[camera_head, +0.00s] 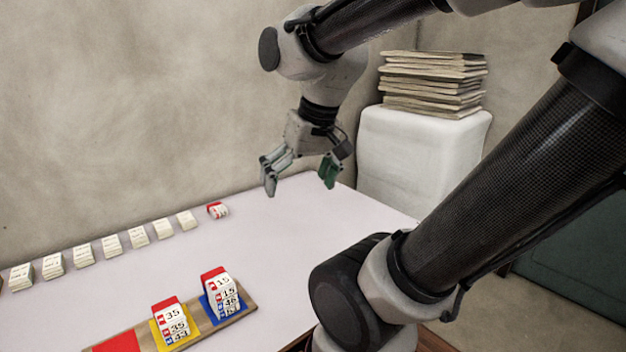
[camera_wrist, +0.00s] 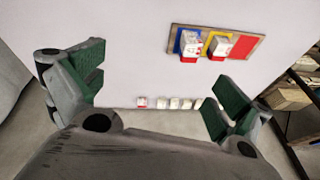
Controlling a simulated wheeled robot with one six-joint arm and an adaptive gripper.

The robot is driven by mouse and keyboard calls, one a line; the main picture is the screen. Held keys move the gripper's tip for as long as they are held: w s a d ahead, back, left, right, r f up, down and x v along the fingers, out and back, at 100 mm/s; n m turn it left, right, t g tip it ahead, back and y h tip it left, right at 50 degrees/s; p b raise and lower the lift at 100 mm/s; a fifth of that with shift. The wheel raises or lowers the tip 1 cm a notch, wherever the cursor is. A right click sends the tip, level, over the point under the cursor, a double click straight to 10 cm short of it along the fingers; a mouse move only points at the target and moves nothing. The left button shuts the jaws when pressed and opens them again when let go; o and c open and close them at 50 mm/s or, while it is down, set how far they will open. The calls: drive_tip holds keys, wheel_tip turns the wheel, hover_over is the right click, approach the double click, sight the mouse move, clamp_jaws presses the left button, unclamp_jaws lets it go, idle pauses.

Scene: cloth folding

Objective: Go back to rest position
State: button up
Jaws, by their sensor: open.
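My gripper (camera_head: 300,175) is open and empty, held above the far right part of the white table (camera_head: 300,240). In the wrist view my gripper (camera_wrist: 160,95) shows its two green-padded fingers spread wide, with nothing between them but the table and floor below. My arm reaches in from the upper right of the head view. No cloth shows in either view.
A wooden board (camera_head: 128,337) with red, yellow and blue areas lies at the table's front. Stacks of numbered blocks stand on its yellow (camera_head: 172,322) and blue (camera_head: 220,293) areas. Several small blocks line the back edge. A white stand (camera_head: 420,150) holds stacked boards (camera_head: 432,82).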

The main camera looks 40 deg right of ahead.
drive_tip(key=s, duration=0.1)
drive_tip(key=s+d+n, duration=0.1)
drive_tip(key=r+n, duration=0.1)
drive_tip(key=shift+s+d+t+h, duration=0.25)
drive_tip(key=shift+s+t+h, duration=0.05)
drive_tip(key=shift+s+h, duration=0.1)
